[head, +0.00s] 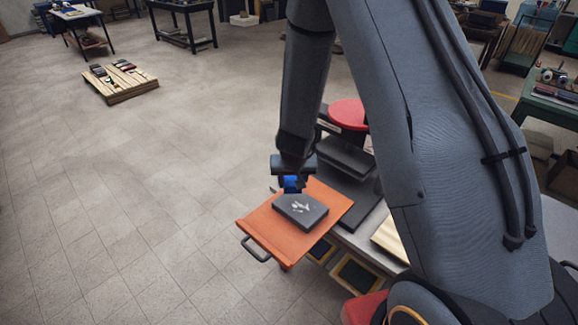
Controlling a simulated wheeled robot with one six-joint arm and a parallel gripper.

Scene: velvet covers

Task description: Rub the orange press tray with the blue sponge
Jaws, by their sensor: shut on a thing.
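The orange press tray (262,231) juts out from the press toward the lower left, with a dark handle on its front edge. A dark grey block (301,210) with pale marks lies on the tray. My gripper (292,182) points down over the back part of the tray and is shut on the blue sponge (291,184). The sponge is just behind the dark block in the picture. I cannot tell whether it touches the tray. My gripper hides part of the sponge.
The press (347,160) with a red round top (348,113) stands behind the tray, partly hidden by my arm. Yellow-framed bins (356,274) sit below the bench at the right. A wooden pallet (122,85) lies on the floor far left. The floor left of the tray is clear.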

